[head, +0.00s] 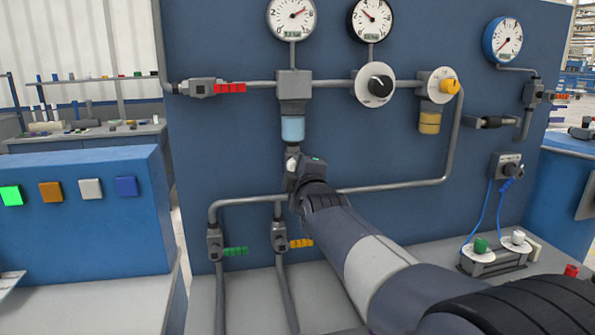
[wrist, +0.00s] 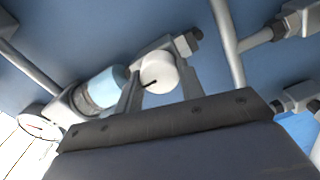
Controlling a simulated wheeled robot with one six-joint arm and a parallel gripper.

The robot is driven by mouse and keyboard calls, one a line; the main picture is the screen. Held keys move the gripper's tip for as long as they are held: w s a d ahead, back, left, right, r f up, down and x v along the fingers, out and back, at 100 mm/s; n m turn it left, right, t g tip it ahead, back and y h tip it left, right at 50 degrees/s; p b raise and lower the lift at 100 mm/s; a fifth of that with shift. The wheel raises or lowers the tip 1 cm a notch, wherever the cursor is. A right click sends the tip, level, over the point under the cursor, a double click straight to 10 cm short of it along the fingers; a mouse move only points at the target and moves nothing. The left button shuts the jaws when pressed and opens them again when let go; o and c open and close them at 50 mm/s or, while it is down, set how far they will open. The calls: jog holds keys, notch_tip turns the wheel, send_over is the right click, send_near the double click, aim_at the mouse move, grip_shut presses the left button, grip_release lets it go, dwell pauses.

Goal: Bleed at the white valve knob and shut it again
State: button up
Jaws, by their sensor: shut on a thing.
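The white valve knob (wrist: 159,72) sits below the light-blue filter bowl (head: 292,129) on the blue panel. It is round, with a dark line on its face. In the wrist view my gripper (wrist: 160,82) has one finger on each side of it and is shut on it. In the head view only a small white part of the knob (head: 291,163) shows at my gripper (head: 298,168); my wrist hides the rest. The bowl also shows left of the knob in the wrist view (wrist: 104,87).
Gauges (head: 292,17), a black dial (head: 380,86) and a yellow knob (head: 449,87) are on the upper panel. Grey pipes (head: 400,184) run around my wrist. Valves with green (head: 236,251) and yellow (head: 301,243) handles are below. Another white knob (head: 518,236) stands at lower right.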

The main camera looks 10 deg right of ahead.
jog(key=o, duration=1)
jog(key=shift+s, duration=0.15)
jog(key=s, duration=1)
jog(key=shift+s, duration=0.3)
